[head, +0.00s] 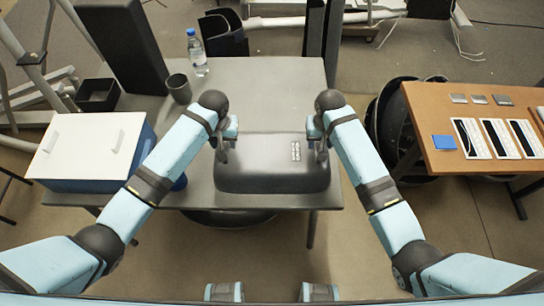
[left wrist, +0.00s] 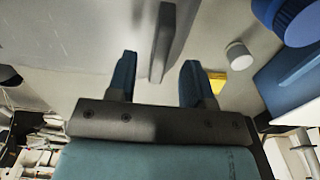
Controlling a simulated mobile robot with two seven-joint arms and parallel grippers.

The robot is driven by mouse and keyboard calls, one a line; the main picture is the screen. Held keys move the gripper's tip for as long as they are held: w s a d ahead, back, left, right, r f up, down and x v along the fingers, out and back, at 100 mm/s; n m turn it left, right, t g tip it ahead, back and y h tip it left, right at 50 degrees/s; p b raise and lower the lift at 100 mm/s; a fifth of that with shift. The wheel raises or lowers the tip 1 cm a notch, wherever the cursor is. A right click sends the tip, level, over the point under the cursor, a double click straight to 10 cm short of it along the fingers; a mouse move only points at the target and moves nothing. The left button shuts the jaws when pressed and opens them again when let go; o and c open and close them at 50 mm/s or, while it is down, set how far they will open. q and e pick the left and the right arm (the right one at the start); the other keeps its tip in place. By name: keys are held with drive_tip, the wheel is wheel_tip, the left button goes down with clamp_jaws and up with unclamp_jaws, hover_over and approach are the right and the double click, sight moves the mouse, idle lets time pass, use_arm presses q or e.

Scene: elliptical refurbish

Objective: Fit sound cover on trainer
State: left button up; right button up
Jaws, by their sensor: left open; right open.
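A dark grey box-like cover (head: 272,178) with rounded edges and small light marks on top lies on the grey table (head: 270,85), near its front edge. My left gripper (head: 226,148) is at the cover's left end, and my right gripper (head: 321,148) is at its right end. Both are open. In the left wrist view the two blue fingers of my left gripper (left wrist: 160,82) stand apart, with a grey upright part (left wrist: 166,42) beyond the gap. I cannot tell whether either gripper touches the cover. I cannot clearly identify the trainer; pale frame parts (head: 35,75) show at the left.
A grey cup (head: 179,88) and water bottle (head: 197,52) stand at the table's back left. A blue box with a white lid (head: 88,145) is left. A wooden table (head: 470,105) with a blue item (head: 444,142) is right. The table's middle is clear.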

use_arm(q)
drive_tip(key=shift+f, duration=1.3)
use_arm(e)
drive_tip(key=shift+f, duration=1.3)
use_arm(q)
clamp_jaws()
use_arm(e)
clamp_jaws()
